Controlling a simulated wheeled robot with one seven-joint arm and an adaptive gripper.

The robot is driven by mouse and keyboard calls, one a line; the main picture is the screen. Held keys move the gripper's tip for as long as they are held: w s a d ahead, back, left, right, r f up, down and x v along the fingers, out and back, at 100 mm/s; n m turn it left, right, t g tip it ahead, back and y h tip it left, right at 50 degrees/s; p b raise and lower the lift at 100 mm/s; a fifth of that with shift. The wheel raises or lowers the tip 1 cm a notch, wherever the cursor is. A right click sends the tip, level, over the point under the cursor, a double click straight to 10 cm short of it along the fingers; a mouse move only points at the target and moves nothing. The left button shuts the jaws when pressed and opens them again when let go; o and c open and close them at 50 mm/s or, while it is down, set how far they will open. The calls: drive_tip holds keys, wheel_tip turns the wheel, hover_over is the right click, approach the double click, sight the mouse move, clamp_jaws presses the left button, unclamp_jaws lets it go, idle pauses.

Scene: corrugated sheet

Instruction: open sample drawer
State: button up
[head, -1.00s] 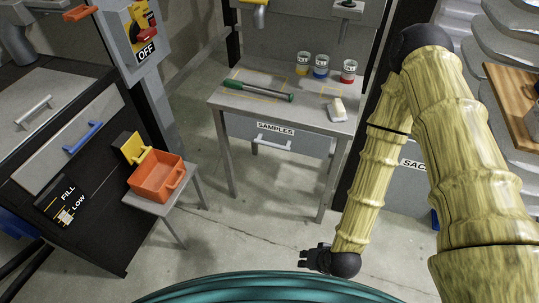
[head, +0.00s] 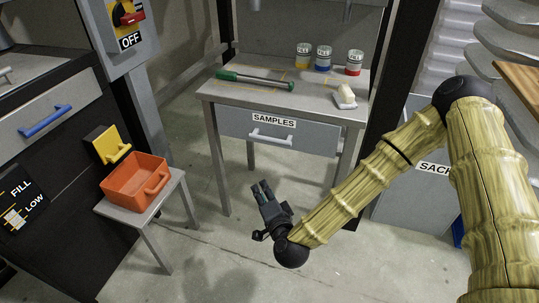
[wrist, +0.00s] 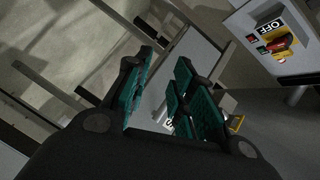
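The sample drawer (head: 310,137) is a grey front under the grey table, labelled SAMPLES (head: 273,121), with a pale bar handle (head: 270,138). It looks closed. My gripper (head: 262,188) is in front of and below the drawer in the head view, its fingers pointing up towards it, apart from the handle and empty. In the wrist view the gripper's teal-padded fingers (wrist: 165,95) stand apart with a gap between them. A grey panel (wrist: 187,55) shows beyond them, with part of a label by the finger pads; the fingers hide much of it.
An orange bin (head: 135,182) sits on a small stool at left. A black cabinet with a blue handle (head: 46,121) stands further left.

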sight(269, 138)
drive_tip(key=w+r+m+t+h+b, duration=0.1)
drive_tip(key=w+r+m+b, duration=0.1)
drive_tip(key=w, duration=0.3)
drive_tip(key=w+d+r+m+t+h+b, duration=0.1)
drive_tip(key=w+r+m+t+b, duration=0.1)
drive_tip(key=w+b, duration=0.2)
drive_tip(key=w+r+m+t+h+b, duration=0.1)
drive_tip(key=w+b, duration=0.3)
drive_tip(key=w, duration=0.4)
drive_tip(key=shift+w+d+r+m+t, duration=0.1)
drive_tip(key=shift+d+r+m+t, duration=0.15)
drive_tip(key=shift+r, duration=0.15)
drive_tip(key=shift+w+d+r+m+t, duration=0.15)
drive_tip(key=shift+r+m, duration=0.1)
drive_tip(key=shift+r, duration=0.15)
drive_tip(key=shift+s, duration=0.15)
clamp_jaws()
